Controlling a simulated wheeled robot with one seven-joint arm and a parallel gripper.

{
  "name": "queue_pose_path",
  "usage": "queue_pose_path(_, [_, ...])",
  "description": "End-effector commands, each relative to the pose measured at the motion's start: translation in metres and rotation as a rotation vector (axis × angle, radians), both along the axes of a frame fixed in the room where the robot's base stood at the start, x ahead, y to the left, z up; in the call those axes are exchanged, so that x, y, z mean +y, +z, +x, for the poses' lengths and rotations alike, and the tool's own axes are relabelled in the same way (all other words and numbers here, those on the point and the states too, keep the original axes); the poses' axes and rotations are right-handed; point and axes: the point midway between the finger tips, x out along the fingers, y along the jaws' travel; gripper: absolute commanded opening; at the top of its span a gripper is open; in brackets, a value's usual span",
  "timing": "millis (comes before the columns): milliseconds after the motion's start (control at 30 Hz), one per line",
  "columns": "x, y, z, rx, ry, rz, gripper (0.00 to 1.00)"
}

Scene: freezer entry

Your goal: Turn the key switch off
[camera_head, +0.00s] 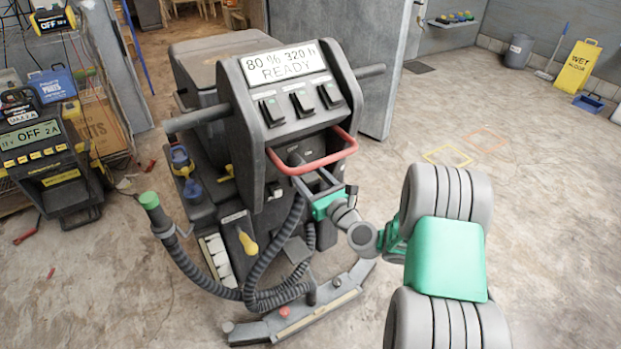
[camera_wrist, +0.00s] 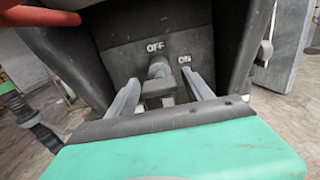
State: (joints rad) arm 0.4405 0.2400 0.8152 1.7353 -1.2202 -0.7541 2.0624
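The key switch (camera_wrist: 158,70) is on the dark front panel of the grey floor machine (camera_head: 290,100). In the wrist view OFF is printed above it and ON to its right. A grey key or key head (camera_wrist: 158,93) sticks out toward me; I cannot tell clearly which label it points to. My gripper (camera_wrist: 163,82) is open, one finger on each side of the key, with gaps visible on both sides. In the head view my gripper (camera_head: 308,176) is at the panel, below the red handle bar (camera_head: 315,158).
The red handle bar arches just above my gripper. The machine's display (camera_head: 284,63) reads "80 % 320 h READY". Black hoses (camera_head: 285,245) hang below left of my gripper. A charger reading OFF (camera_head: 45,150) stands at left. Open floor lies to the right.

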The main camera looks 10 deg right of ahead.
Motion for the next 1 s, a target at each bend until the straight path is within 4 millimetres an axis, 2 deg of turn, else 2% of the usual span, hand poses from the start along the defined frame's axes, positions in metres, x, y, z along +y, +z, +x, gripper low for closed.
queue_pose_path(67, [0.0, 0.0, -0.0001, 0.0, 0.0, 0.0, 0.52])
queue_pose_path(667, [-0.0001, -0.0001, -0.0003, 0.0, 0.0, -0.001, 0.03])
queue_pose_path(1000, [-0.0001, -0.0003, -0.0003, -0.01, 0.0, -0.036, 0.01])
